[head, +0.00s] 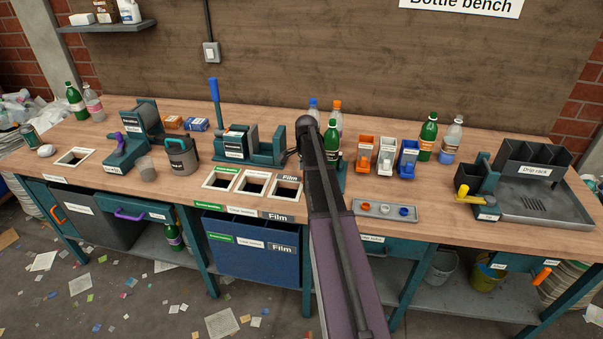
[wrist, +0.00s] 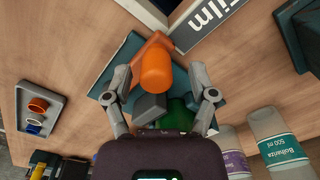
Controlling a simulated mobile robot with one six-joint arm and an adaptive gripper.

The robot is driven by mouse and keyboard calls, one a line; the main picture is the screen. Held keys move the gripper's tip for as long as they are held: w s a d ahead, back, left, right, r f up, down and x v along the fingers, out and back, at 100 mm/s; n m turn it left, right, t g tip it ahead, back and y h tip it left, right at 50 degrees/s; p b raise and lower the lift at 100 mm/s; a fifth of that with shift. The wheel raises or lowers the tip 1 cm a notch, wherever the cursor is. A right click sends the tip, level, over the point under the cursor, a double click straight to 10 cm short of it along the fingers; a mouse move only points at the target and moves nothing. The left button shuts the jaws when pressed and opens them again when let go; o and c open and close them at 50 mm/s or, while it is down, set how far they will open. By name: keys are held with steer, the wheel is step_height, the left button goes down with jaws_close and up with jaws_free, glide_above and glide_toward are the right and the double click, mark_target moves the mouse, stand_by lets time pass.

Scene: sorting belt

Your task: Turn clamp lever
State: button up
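The clamp lever (wrist: 157,66) is orange with a thick rounded end. In the wrist view it sits over a teal base plate (wrist: 112,68), beside a dark grey block (wrist: 150,106). My gripper (wrist: 158,80) is open, one finger on each side of the lever's rounded end. I cannot tell whether either finger touches it. In the head view my arm hides the lever and most of my gripper. A green bottle (head: 332,141) stands just behind the arm there, and green also shows below the grey block in the wrist view (wrist: 180,116).
The Film sign (wrist: 210,14) and openings lie left of my arm in the head view. A small tray of caps (head: 385,210), cap dispensers (head: 386,157) and more bottles (head: 428,136) stand to the right. Bare bench top lies right of the tray.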

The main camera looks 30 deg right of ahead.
steer(key=shift+s, duration=0.1)
stand_by(0.3)
steer(key=shift+s+a, duration=0.15)
steer(key=shift+a, duration=0.2)
steer(key=s+a+r+n+p, duration=0.1)
steer(key=s+a+n, duration=0.5)
steer(key=a, duration=0.4)
steer(key=s+a+r+n+p, duration=0.1)
steer(key=s+a+n, duration=0.5)
steer(key=a, duration=0.5)
steer(key=s+a+r+n+p, duration=0.1)
steer(key=s+a+n, duration=0.4)
steer(key=s+a, duration=0.3)
steer(key=a, duration=0.3)
steer(key=shift+a+n, duration=0.25)
steer(key=shift+n, duration=0.15)
steer(key=shift+s, duration=0.1)
